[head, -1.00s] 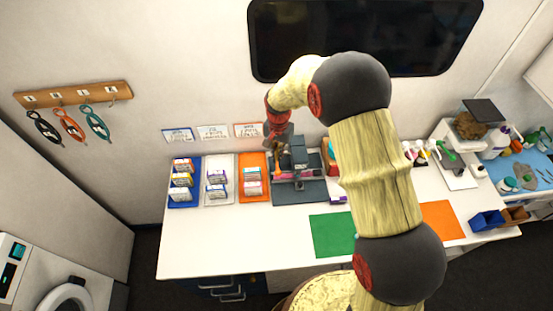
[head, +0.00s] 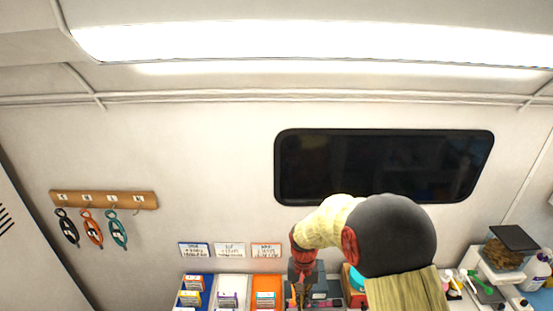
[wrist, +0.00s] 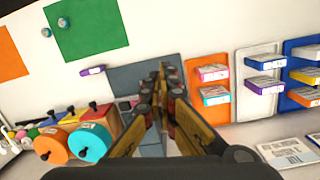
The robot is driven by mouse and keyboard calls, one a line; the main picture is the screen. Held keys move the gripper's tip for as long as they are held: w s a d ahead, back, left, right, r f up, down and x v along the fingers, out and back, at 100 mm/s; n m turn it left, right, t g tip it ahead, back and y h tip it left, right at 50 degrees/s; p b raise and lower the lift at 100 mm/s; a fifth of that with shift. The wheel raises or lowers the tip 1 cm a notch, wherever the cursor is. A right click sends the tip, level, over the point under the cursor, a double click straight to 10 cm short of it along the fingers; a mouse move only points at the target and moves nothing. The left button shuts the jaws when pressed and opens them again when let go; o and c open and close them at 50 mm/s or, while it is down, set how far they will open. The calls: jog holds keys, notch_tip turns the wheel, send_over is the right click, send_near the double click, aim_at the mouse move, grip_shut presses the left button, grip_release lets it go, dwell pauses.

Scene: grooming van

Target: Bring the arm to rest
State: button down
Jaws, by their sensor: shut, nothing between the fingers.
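My gripper (wrist: 164,88) is shut and empty in the wrist view, its fingers close together over the dark grey mat (wrist: 133,80). In the head view my gripper (head: 301,288) hangs low in the picture, in front of a grey device (head: 320,287) on the worktable. My arm is bent over the table and hides part of it at the right. Whether the fingers touch anything cannot be told.
Orange (wrist: 205,98), white (wrist: 247,105) and blue (wrist: 290,90) trays hold small boxes beside the gripper. A green mat (wrist: 88,28) lies on bare white table. A dark window (head: 384,166) is behind the arm.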

jog(key=s+d+r+n+t+b, duration=0.1)
jog(key=s+d+r+b, duration=0.2)
jog(key=s+b, duration=0.25)
jog(key=s+d+r+n+t+b, duration=0.1)
jog(key=s+d+r+n+b, duration=0.15)
jog(key=s+b, duration=0.35)
jog(key=s+d+f+m+t+b, duration=0.1)
jog(key=s+d+t+b, duration=0.4)
jog(key=s+b, duration=0.7)
jog(key=shift+s+f+b, duration=0.15)
jog(key=shift+f+b, duration=0.4)
jog(key=shift+b, duration=1.1)
